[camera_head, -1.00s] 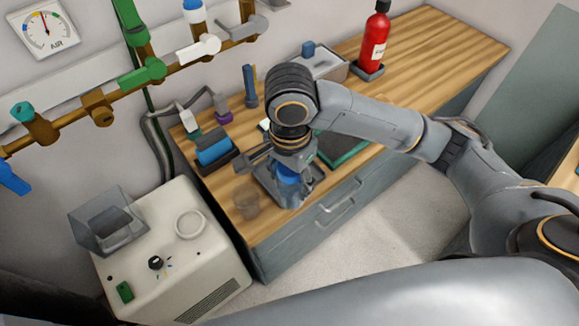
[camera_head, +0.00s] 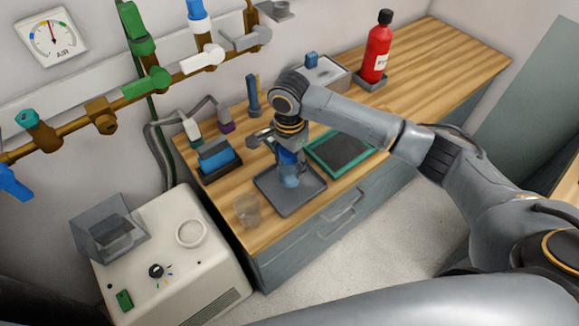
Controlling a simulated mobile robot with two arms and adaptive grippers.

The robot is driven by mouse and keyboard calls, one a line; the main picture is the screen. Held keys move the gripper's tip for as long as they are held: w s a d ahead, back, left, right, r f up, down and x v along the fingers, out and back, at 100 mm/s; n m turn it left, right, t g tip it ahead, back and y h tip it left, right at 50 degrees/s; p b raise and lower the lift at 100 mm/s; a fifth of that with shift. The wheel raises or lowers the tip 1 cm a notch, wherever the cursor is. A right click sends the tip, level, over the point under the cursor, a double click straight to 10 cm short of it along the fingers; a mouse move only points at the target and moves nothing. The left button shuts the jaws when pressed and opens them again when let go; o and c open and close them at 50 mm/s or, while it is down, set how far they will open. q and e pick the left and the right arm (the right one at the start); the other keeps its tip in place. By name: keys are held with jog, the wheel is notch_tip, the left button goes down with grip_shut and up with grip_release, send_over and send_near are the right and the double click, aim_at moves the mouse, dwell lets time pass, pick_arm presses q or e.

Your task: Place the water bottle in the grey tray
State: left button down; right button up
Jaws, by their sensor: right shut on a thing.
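The water bottle (camera_head: 290,178), blue and clear, is upright over the grey tray (camera_head: 312,200) near the front edge of the wooden counter. I cannot tell whether its base touches the tray floor. My right gripper (camera_head: 291,152) points down from above and is shut on the bottle's upper part, hiding its top. My left gripper is not in view.
A clear cup (camera_head: 247,210) stands left of the tray. A blue block in a dark holder (camera_head: 217,160) is behind left.

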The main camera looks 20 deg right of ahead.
jog(key=shift+w+d+f+p, duration=0.1)
jog(key=shift+f+p, duration=0.25)
jog(key=shift+f, duration=1.3)
jog(key=o, duration=1.4)
jog(key=shift+f, duration=0.15)
jog(key=shift+c, duration=0.2)
notch_tip(320, 180, up, 12)
jog(key=shift+r+b, duration=0.15)
jog(key=shift+b, duration=0.45)
